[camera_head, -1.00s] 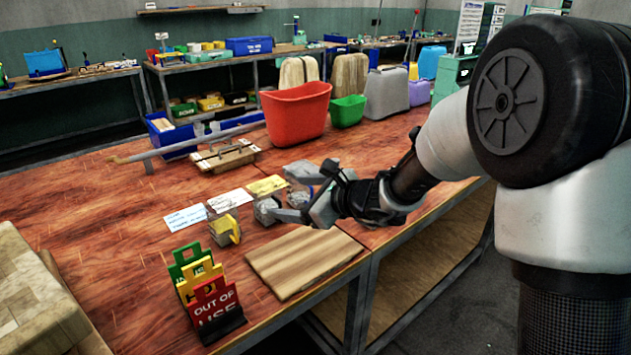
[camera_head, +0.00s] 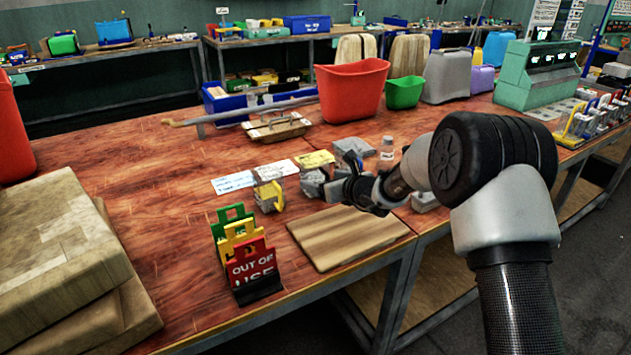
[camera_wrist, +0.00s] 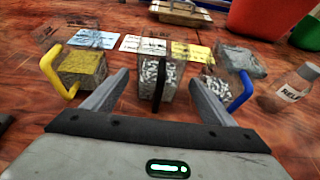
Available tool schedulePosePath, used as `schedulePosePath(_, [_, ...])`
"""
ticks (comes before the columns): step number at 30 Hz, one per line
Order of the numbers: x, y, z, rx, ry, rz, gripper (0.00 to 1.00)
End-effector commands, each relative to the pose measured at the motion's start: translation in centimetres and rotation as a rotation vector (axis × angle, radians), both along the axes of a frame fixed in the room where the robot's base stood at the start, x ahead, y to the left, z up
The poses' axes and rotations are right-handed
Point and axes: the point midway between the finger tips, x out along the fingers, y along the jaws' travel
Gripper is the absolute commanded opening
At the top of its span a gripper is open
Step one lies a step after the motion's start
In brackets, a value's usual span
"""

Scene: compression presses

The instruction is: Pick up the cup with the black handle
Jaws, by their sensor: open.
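The cup with the black handle (camera_wrist: 147,80) stands upright on the wooden table, filled with grey pieces. Its black handle (camera_wrist: 160,85) faces my gripper. My gripper (camera_wrist: 159,77) is open and empty, with one finger on each side of the line to this cup. I cannot tell whether the fingertips reach past the handle. In the head view my gripper (camera_head: 335,178) is low over the table beside the cup and partly hides it. A cup with a yellow handle (camera_wrist: 80,68) stands to the left, and one with a blue handle (camera_wrist: 217,88) to the right.
A clear bottle (camera_wrist: 293,88) stands right of the blue-handled cup. Paper labels (camera_wrist: 143,45) lie behind the cups. A wooden board (camera_head: 345,236) lies in front, with out-of-use signs (camera_head: 247,265) to its left. A red bin (camera_head: 350,90) stands farther back.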

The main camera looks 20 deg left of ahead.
Motion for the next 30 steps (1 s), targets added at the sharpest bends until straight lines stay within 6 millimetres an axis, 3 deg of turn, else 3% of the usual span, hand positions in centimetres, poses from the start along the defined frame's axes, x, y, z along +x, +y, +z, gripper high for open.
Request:
schedulePosePath(12, [2.8,3.6,-1.9,0.001,-0.001,0.000,0.78])
schedulePosePath(20, [3.0,3.8,-2.0,0.000,-0.002,-0.001,0.78])
schedulePosePath(29, [3.0,3.8,-2.0,0.000,-0.002,-0.001,0.31])
schedulePosePath(30, [3.0,3.8,-1.9,0.001,-0.003,-0.001,0.30])
